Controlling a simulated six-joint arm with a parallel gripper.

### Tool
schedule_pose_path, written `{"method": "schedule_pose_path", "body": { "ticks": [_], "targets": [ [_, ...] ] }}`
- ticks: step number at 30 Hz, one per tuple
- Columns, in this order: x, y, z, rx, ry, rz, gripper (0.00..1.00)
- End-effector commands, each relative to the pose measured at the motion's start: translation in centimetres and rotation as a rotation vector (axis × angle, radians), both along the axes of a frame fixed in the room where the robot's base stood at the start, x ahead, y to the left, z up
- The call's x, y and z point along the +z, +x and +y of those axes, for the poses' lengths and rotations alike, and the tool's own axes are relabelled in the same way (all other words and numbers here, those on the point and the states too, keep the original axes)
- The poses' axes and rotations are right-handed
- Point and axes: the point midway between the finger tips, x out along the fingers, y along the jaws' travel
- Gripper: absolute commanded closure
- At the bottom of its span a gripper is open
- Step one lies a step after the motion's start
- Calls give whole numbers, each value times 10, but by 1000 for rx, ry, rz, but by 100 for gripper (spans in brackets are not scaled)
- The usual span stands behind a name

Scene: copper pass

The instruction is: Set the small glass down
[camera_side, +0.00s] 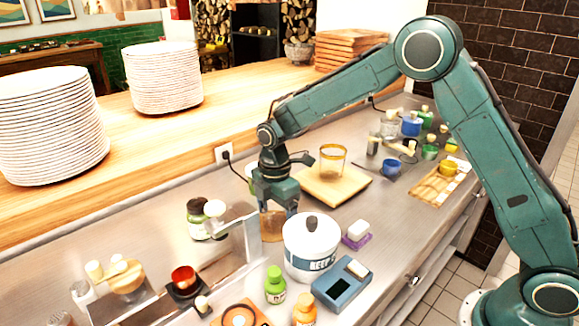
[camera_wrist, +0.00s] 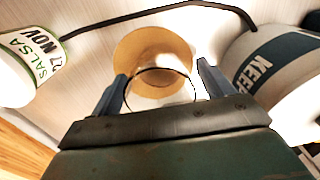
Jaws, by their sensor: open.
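My gripper (camera_side: 278,208) points down and is open, one finger on each side of the glass (camera_wrist: 160,88). I cannot tell whether either finger touches it. Another clear glass with a gold rim (camera_side: 333,161) stands on a wooden board (camera_side: 318,196).
The white lidded pot (camera_side: 308,250) is close on the right of my gripper. A "SALSA" tub (camera_wrist: 28,62) is on its other side in the wrist view. A dark jar (camera_side: 198,219), a blue scale (camera_side: 342,284) and bottles (camera_side: 275,285) stand nearby. A black cable crosses the counter.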

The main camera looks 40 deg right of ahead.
Motion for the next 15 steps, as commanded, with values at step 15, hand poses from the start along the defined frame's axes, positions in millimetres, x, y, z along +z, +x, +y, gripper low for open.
{"method": "schedule_pose_path", "body": {
  "ticks": [15],
  "targets": [
    [57, 1, 0, 0, 2, -5, 20]
  ]
}}
